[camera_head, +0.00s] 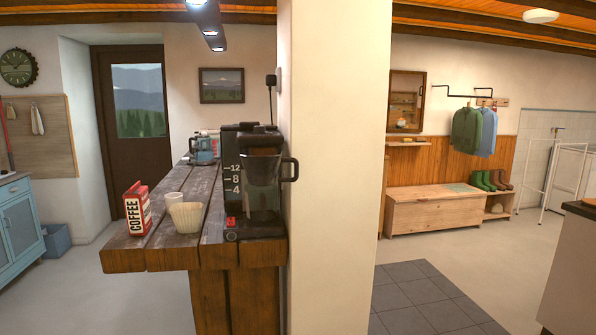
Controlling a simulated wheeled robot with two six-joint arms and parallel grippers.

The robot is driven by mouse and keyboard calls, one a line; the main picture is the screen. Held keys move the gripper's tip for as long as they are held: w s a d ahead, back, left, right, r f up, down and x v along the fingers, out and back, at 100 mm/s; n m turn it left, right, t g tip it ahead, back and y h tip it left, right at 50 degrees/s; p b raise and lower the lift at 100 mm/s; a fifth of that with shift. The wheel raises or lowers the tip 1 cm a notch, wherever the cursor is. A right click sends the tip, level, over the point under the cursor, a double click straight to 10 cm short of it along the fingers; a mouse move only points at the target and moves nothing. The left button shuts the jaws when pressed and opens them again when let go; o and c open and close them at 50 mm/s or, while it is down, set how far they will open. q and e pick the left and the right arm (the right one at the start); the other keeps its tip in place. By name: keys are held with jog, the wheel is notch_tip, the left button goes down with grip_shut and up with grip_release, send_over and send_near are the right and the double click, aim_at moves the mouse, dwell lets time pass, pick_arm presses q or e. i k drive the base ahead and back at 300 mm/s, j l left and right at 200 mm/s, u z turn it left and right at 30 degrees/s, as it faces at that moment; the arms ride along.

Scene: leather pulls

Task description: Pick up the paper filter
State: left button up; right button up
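The paper filter (187,217) is a pale cream, pleated cup near the front of the dark wooden counter (160,252). It stands between a red and white coffee packet (137,209) on its left and a black coffee maker (254,180) on its right. Neither of my grippers shows in the head view.
A white pillar (335,170) rises right beside the coffee maker. Blue and red items (203,147) stand at the counter's far end. A blue cabinet (20,225) is at the left. Open floor lies left of the counter.

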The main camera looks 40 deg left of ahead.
aim_at(186, 217)
jog(key=i+l+u, duration=0.25)
jog(key=l+u, duration=0.3)
jog(key=l, duration=0.2)
jog(key=u, duration=1.2)
